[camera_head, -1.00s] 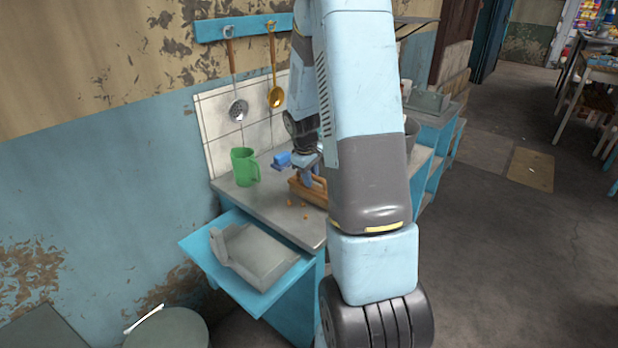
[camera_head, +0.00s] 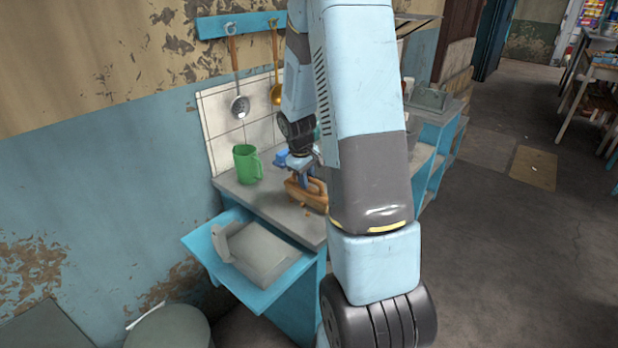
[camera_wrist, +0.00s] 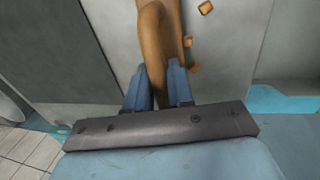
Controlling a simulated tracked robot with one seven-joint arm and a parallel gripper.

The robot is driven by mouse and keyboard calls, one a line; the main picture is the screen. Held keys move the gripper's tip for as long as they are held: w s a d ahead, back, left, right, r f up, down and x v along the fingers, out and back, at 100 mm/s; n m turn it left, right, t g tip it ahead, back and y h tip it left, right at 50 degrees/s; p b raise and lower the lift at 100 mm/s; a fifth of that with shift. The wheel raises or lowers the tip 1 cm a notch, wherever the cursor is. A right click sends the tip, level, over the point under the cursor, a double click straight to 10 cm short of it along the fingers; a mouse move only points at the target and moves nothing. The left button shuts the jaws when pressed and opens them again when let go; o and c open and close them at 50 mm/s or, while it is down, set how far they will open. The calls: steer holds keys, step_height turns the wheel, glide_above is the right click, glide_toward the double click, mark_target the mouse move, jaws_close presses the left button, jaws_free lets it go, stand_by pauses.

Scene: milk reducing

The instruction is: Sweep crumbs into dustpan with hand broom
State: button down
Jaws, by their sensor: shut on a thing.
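My gripper (camera_head: 303,172) is shut on a brown wooden hand broom (camera_head: 306,194), which is low at the grey worktop (camera_head: 285,222). In the wrist view my blue fingers (camera_wrist: 157,88) close on the broom's handle (camera_wrist: 157,42). Several small orange crumbs (camera_wrist: 194,68) lie on the surface right beside the broom in that view. In the head view most crumbs are hidden behind the broom. A grey dustpan (camera_head: 262,255) lies on the pulled-out blue drawer or shelf (camera_head: 203,246), in front of and below the worktop. The broom's bristles cannot be made out.
A green mug (camera_head: 247,165) stands on the worktop's left, near the tiled wall. A ladle (camera_head: 240,105) and a golden skimmer (camera_head: 276,95) hang from a blue rail (camera_head: 240,25). My arm hides the worktop's right part. A round bin (camera_head: 170,328) stands at lower left.

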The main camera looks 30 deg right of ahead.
steer(key=shift+s+a, duration=0.25)
steer(key=shift+a, duration=0.45)
steer(key=shift+a, duration=0.2)
steer(key=shift+s+a, duration=0.25)
steer(key=shift+a, duration=0.4)
steer(key=shift+s+a, duration=0.25)
steer(key=shift+a, duration=0.35)
steer(key=shift+s+a, duration=0.25)
steer(key=shift+a, duration=0.4)
steer(key=shift+s+a, duration=0.25)
steer(key=shift+a, duration=0.45)
steer(key=shift+s+a, duration=0.25)
steer(key=shift+a, duration=0.45)
steer(key=shift+s+a, duration=0.25)
steer(key=shift+a, duration=0.45)
steer(key=shift+s+a, duration=0.25)
steer(key=shift+a, duration=0.45)
steer(key=shift+s+a, duration=0.25)
steer(key=shift+a, duration=0.4)
steer(key=shift+s+a, duration=0.25)
steer(key=shift+a, duration=0.45)
steer(key=shift+r, duration=0.1)
step_height(320, 180, up, 7)
